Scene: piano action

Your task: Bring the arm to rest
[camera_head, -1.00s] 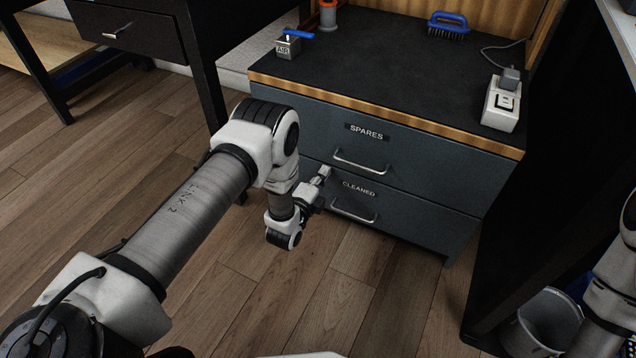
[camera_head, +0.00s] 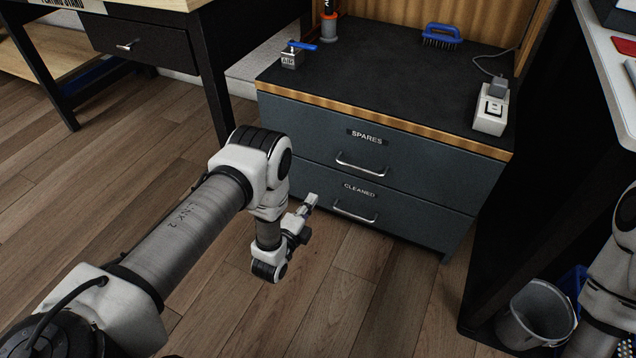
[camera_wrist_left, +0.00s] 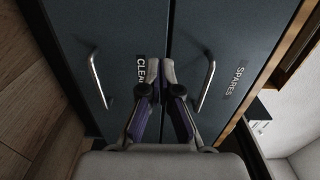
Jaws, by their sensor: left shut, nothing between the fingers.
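My left arm comes in from the left in the head view. Its left gripper (camera_head: 310,202) is in front of the cabinet, just left of the lower drawer's handle, and appears clear of it. In the left wrist view the fingers (camera_wrist_left: 160,68) are close together with nothing between them, pointing at the drawer fronts near the CLEANED label. The CLEANED drawer (camera_head: 400,215) and the SPARES drawer (camera_head: 420,160) both look closed. Part of my right arm (camera_head: 612,280) shows at the right edge; its gripper is out of view.
On the dark cabinet top (camera_head: 390,75) stand a small AIR valve box (camera_head: 291,60), a blue brush (camera_head: 441,36) and a white socket box (camera_head: 490,115). A bucket (camera_head: 537,315) stands at the lower right. A black table (camera_head: 205,75) stands at left. The floor before the cabinet is clear.

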